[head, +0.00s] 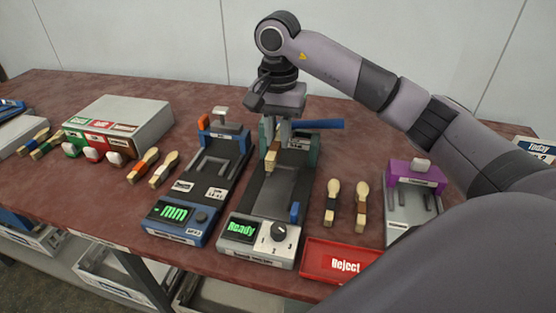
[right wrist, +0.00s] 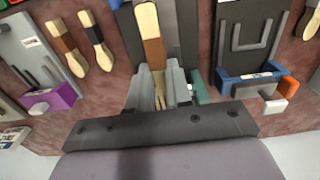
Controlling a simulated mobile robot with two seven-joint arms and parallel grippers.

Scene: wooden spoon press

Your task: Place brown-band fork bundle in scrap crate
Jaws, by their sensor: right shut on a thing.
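My right gripper (head: 273,140) is shut on a brown-band bundle (head: 271,160) and holds it over the press with the green "Ready" display. In the right wrist view the bundle (right wrist: 153,50) has a pale end and a brown band, and its lower part sits between the grey fingers (right wrist: 157,95). I cannot tell whether the bundle touches the press. Crates stand on the shelf below the table, one at its front (head: 105,283); no scrap label is readable on them. My left gripper is not in view.
A red "Reject" tray (head: 318,262) lies at the table's front edge. Two bundles (head: 332,203) lie right of the "Ready" press (head: 231,252). A "mm" device (head: 160,225) stands left of it, a purple-topped fixture (head: 416,177) to the right. My right arm covers the right side.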

